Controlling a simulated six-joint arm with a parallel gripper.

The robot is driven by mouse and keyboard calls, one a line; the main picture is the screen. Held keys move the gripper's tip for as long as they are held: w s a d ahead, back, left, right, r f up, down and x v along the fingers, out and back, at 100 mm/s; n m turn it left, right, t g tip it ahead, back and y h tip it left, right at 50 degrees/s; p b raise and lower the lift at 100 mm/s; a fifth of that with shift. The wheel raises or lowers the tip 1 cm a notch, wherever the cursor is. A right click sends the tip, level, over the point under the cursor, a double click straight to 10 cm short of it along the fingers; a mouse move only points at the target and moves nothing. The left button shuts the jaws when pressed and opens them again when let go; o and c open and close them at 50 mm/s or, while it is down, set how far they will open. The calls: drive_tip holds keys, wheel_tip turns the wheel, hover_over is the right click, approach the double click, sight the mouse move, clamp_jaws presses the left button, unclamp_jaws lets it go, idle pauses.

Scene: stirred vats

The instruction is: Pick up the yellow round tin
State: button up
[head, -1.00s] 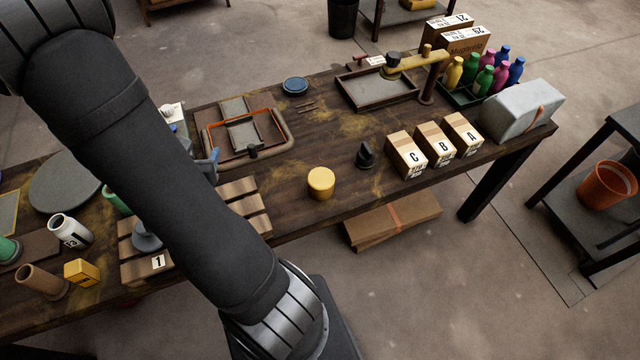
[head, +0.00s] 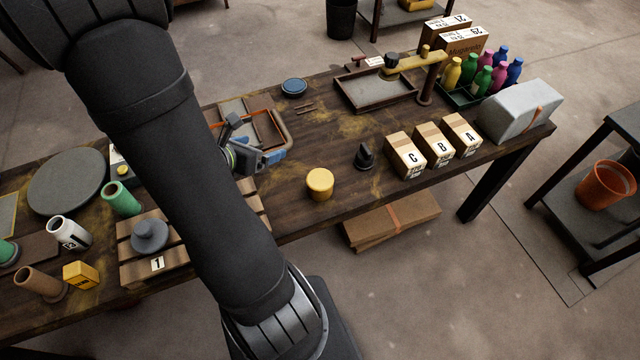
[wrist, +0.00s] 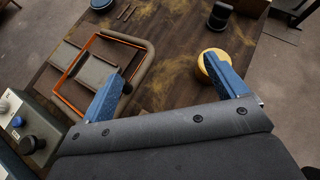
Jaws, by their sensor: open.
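The yellow round tin (head: 320,184) stands upright on the dark wooden table, near its front edge. It also shows in the wrist view (wrist: 204,66), partly hidden behind my right-hand blue finger. My gripper (head: 272,158) is open and empty, to the left of the tin and above the table in the head view. Its two blue fingers (wrist: 168,90) are wide apart in the wrist view, with bare tabletop between them. I cannot tell the exact height of the fingers over the table.
A black knob-like piece (head: 365,156) stands right of the tin, then lettered boxes (head: 405,156). An orange-edged tray (head: 285,128) lies behind my gripper. A blue round lid (head: 294,87) is farther back. The tabletop around the tin is clear.

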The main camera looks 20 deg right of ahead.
sight(319, 179)
drive_tip(key=s+d+m+g+y, duration=0.5)
drive_tip(key=d+m+g+y, duration=0.1)
drive_tip(key=d+m, duration=0.2)
drive_tip(key=x, duration=1.2)
drive_tip(key=shift+s+d, duration=0.1)
drive_tip(key=shift+s, duration=0.1)
drive_tip(key=shift+d+x, duration=0.15)
drive_tip(key=shift+x, duration=0.8)
drive_tip(key=shift+d+x, duration=0.15)
drive_tip(key=shift+x, duration=0.85)
drive_tip(key=shift+w+d+f, duration=0.2)
drive_tip(key=shift+d+f, duration=0.05)
drive_tip(key=shift+f, duration=0.4)
drive_tip(key=shift+c, duration=0.2)
drive_tip(key=c, duration=1.1)
